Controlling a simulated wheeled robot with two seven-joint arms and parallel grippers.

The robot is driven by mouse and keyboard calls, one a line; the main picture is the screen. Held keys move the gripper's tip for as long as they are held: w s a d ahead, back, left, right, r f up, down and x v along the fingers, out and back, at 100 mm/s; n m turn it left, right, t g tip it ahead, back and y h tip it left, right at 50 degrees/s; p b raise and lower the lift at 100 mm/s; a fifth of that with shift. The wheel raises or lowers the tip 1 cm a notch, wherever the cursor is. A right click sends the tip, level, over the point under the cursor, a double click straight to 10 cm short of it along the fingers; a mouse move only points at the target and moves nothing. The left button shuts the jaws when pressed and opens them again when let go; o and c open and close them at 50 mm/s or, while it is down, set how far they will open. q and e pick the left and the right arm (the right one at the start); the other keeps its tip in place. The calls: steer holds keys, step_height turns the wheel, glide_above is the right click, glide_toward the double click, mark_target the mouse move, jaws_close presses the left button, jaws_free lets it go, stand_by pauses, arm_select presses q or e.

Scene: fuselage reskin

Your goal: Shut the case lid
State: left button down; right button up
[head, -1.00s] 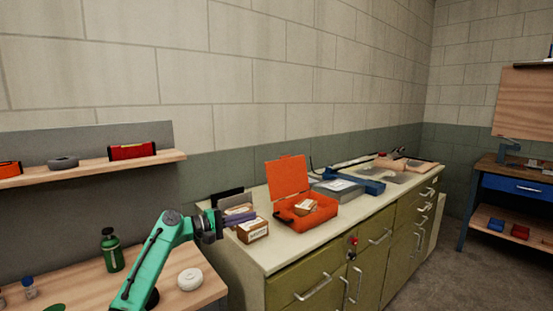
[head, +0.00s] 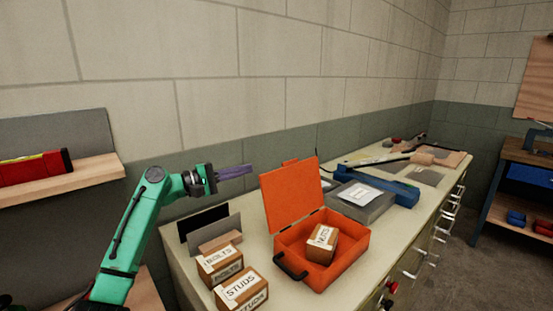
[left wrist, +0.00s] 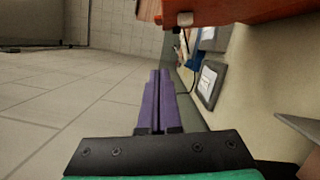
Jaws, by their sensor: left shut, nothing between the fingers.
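The orange case (head: 333,262) stands open on the counter in the head view. Its lid (head: 291,195) is raised and leans back a little past upright. A box labelled NUTS (head: 322,241) sits inside the case. My left gripper (head: 250,169) is shut and empty, in the air to the left of the lid's top edge and apart from it. In the left wrist view its purple fingers (left wrist: 158,100) are together, and an orange edge, likely the lid (left wrist: 240,12), shows at the top. My right gripper is not in view.
Boxes labelled BOLTS (head: 220,262) and STUDS (head: 241,290) stand left of the case. Dark and grey upright plates (head: 214,234) stand behind them. A grey flat case (head: 361,203) and a blue tool (head: 398,190) lie to the right. The wall is close behind.

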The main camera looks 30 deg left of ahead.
arm_select(q)
steer(key=w+d+r+p, duration=0.1)
steer(key=w+d+p, duration=0.4)
steer(key=d, duration=0.3)
steer(key=shift+w+r, duration=0.2)
steer(key=shift+w, duration=0.05)
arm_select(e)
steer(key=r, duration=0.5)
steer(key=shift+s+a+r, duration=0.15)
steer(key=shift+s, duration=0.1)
arm_select(q)
steer(key=shift+d, duration=0.1)
